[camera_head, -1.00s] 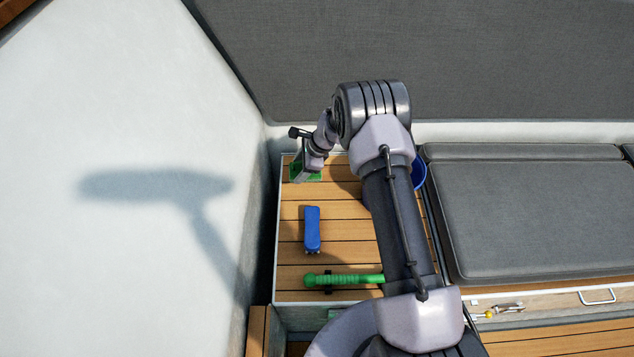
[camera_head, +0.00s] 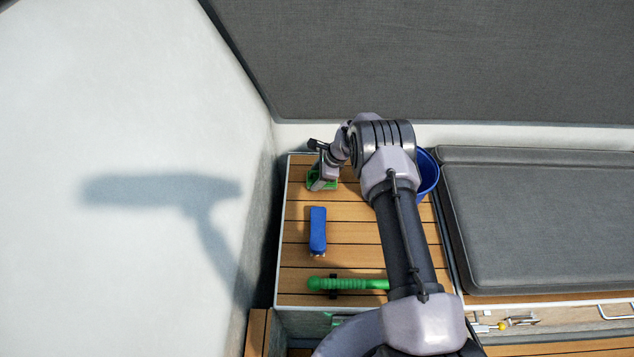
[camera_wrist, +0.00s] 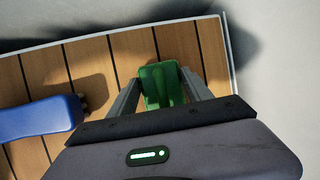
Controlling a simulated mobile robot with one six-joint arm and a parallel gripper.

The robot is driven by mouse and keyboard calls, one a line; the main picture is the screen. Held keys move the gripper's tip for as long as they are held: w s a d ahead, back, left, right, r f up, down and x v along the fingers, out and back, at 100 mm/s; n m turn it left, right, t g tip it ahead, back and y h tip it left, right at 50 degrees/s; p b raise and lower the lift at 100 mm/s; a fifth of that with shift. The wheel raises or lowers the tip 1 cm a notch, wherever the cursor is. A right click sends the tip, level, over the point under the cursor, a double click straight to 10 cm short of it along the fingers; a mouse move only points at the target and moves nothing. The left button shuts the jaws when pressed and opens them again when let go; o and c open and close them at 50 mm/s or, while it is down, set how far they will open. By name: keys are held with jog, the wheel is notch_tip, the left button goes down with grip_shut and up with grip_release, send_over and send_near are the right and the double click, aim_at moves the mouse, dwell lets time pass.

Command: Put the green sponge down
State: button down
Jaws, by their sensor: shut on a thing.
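The green sponge (camera_head: 322,182) is at the far left corner of the slatted wooden bench top (camera_head: 295,228). My gripper (camera_head: 322,176) is over that corner and shut on the sponge. In the wrist view the sponge (camera_wrist: 163,84) shows between the two grey fingers of my gripper (camera_wrist: 165,92). The sponge is low over the slats, but I cannot tell whether it touches them. Its near end is hidden by my gripper's body.
A blue-handled object (camera_head: 318,231) lies on the slats nearer me; it also shows in the wrist view (camera_wrist: 38,118). A green ribbed handle (camera_head: 345,284) lies near the front edge. A blue bucket (camera_head: 429,172) stands behind my arm. A grey cushion (camera_head: 540,225) is to the right.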

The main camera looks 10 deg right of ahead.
jog(key=shift+f, duration=0.3)
jog(key=shift+c, duration=2.2)
grip_release()
jog(key=shift+f+p, duration=0.15)
jog(key=shift+p, duration=0.25)
jog(key=w+d+p+v, duration=0.1)
jog(key=p+v, duration=0.7)
jog(key=v, duration=0.9)
jog(key=s+a+r+n, duration=0.2)
jog(key=s+r+n, duration=0.15)
jog(key=r, duration=0.65)
jog(key=s+a+r+n+t, duration=0.15)
jog(key=s+r, duration=0.35)
jog(key=r, duration=0.5)
jog(key=s+a+r+n+g, duration=0.1)
jog(key=s+a+r+n, duration=0.25)
jog(key=r, duration=0.65)
jog(key=s+a+r+n+t+h, duration=0.1)
jog(key=s+r+n, duration=0.2)
jog(key=s, duration=1)
jog(key=s+r+n+t+h, duration=0.1)
jog(key=s+r+n, duration=0.2)
jog(key=s, duration=1)
jog(key=shift+a+r+n, duration=0.35)
jog(key=shift+r, duration=0.1)
